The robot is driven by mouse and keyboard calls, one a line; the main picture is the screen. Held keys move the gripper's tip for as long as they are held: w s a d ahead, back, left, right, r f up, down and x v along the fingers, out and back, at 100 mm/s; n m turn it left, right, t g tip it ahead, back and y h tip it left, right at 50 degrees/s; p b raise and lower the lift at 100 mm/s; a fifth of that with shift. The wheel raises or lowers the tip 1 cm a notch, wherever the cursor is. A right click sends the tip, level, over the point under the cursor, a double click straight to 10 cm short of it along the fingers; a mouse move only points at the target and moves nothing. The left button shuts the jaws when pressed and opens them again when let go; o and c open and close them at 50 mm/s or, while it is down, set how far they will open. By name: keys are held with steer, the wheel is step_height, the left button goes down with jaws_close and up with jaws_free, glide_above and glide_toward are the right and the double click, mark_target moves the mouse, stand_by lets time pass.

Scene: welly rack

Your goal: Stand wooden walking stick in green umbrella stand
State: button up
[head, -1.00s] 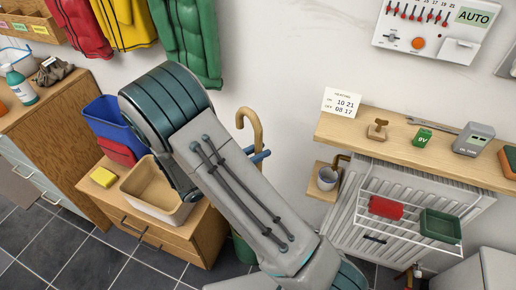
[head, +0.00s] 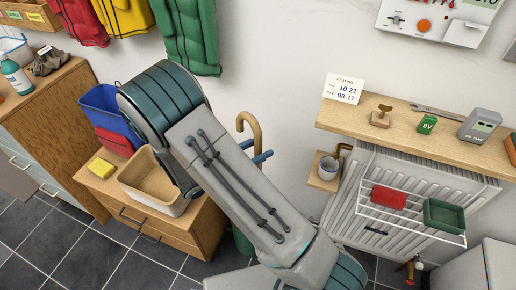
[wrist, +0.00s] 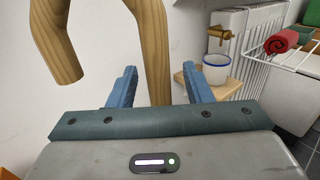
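The wooden walking stick (head: 250,126) stands about upright near the wall, crook at the top; my arm hides its lower part in the head view. In the wrist view, its shaft (wrist: 153,45) runs between the two blue fingers of my gripper (wrist: 159,88), with the crook's end hanging at left. The fingers are wide apart, with a gap on each side of the shaft. In the head view my gripper (head: 262,157) shows only as blue finger parts beside the stick. The green umbrella stand (head: 243,243) is mostly hidden behind my arm; whether the stick's foot is in it cannot be seen.
A wooden cabinet (head: 203,228) with a tan bin (head: 150,185) and yellow sponge (head: 101,168) is left of my arm. At right are a radiator (head: 350,220), a wire rack with red and green items, a small shelf with a mug (head: 328,168), and a long wooden shelf (head: 400,133).

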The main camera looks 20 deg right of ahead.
steer(key=v, duration=1.4)
stand_by(0.8)
steer(key=s+d+r+m+g+y+p, duration=0.6)
steer(key=d+r+m+g+y, duration=0.2)
steer(key=d+r+m, duration=0.35)
steer(key=s+d+r+m+t+y+p, duration=0.1)
steer(key=s+r+m+t+y+p, duration=0.1)
steer(key=r+m+y, duration=0.2)
steer(key=s+d+r+m+t+y+p, duration=0.2)
steer(key=r+m+y, duration=0.3)
steer(key=r, duration=0.4)
steer(key=shift+s+r+m+t+p, duration=0.2)
steer(key=shift+s+m+t+p, duration=0.45)
steer(key=shift+s+p, duration=0.15)
